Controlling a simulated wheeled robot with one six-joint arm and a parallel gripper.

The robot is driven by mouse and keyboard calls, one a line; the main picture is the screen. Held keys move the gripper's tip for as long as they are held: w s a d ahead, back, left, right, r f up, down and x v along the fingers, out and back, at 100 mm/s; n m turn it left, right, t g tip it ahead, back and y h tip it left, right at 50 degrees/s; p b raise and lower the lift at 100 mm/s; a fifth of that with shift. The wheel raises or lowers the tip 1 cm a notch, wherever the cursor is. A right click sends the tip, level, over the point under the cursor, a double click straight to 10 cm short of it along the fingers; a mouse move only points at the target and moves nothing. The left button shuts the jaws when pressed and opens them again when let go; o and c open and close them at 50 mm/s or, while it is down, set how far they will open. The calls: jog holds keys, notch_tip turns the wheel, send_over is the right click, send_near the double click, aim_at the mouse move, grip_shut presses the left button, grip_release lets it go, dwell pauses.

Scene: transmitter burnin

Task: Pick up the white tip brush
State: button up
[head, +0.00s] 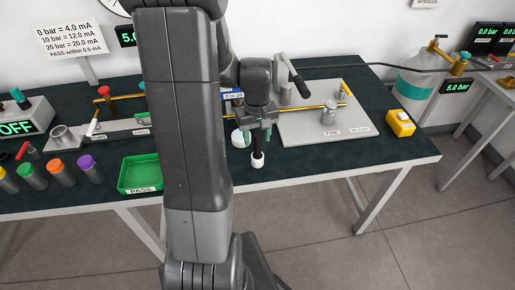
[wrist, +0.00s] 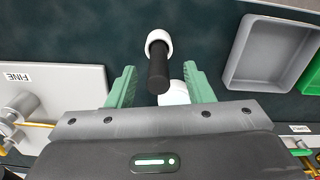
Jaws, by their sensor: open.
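The white tip brush (head: 257,161) has a dark handle and a white end, and is near the front edge of the dark bench. In the wrist view the brush (wrist: 158,74) shows its black handle between my fingers and its white end beyond them. My gripper (head: 258,136) is open above the brush, its green fingers (wrist: 160,80) on either side of the handle with a gap at each side. Whether the brush stands fully upright, I cannot tell.
A white round object (wrist: 175,94) lies close behind the brush, partly hidden by my gripper. A grey tray (wrist: 232,62) is on one side and the plate marked FINE (head: 290,137) on the other. A green PASS tray (head: 140,188) and several coloured-cap containers stand to the left.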

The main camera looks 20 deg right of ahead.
aim_at(257, 144)
jog(key=shift+w+d+f, duration=0.1)
jog(key=shift+f, duration=2)
grip_shut()
notch_tip(257, 144, up, 10)
jog(key=shift+r, duration=0.1)
